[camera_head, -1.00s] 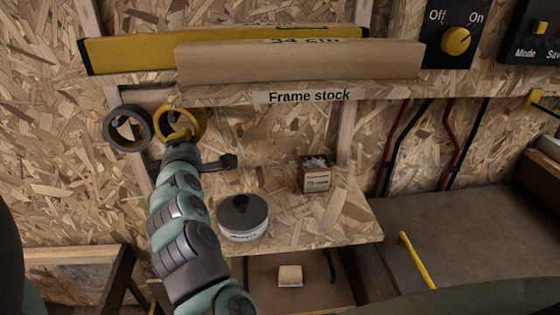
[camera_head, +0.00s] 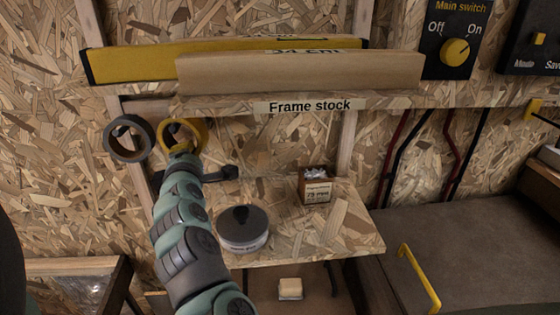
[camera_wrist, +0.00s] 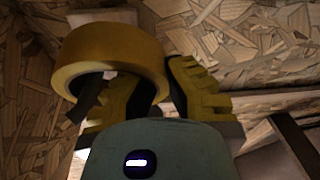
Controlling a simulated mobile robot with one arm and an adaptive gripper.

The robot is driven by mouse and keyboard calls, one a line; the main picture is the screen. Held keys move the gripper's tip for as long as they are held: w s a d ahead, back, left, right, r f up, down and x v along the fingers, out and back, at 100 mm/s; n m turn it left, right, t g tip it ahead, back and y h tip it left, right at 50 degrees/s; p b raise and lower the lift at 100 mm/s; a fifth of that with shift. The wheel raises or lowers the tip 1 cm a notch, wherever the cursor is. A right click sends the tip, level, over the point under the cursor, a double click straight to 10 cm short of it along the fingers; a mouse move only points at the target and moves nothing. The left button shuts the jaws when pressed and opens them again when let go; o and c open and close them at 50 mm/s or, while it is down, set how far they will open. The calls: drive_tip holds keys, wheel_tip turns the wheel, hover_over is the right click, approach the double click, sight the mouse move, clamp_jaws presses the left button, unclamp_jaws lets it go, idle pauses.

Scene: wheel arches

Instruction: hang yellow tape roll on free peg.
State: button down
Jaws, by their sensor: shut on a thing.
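The yellow tape roll (camera_head: 201,129) is up at the wall panel, just right of a dark grey roll (camera_head: 143,153) and below the shelf. My gripper (camera_head: 183,150) is shut on its lower rim from below. The wrist view shows the yellow tape roll (camera_wrist: 112,45) with its hole facing down-left and my gripper's yellow fingers (camera_wrist: 158,92) at its edge. A short dark bar (camera_wrist: 88,102) shows under the hole; I cannot tell whether it is a peg or whether it passes through the roll.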

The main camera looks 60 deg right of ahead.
drive_tip(key=c, duration=1.1)
unclamp_jaws()
drive_tip(key=shift+o, duration=0.2)
drive_tip(key=v, duration=0.7)
drive_tip(key=shift+s, duration=0.25)
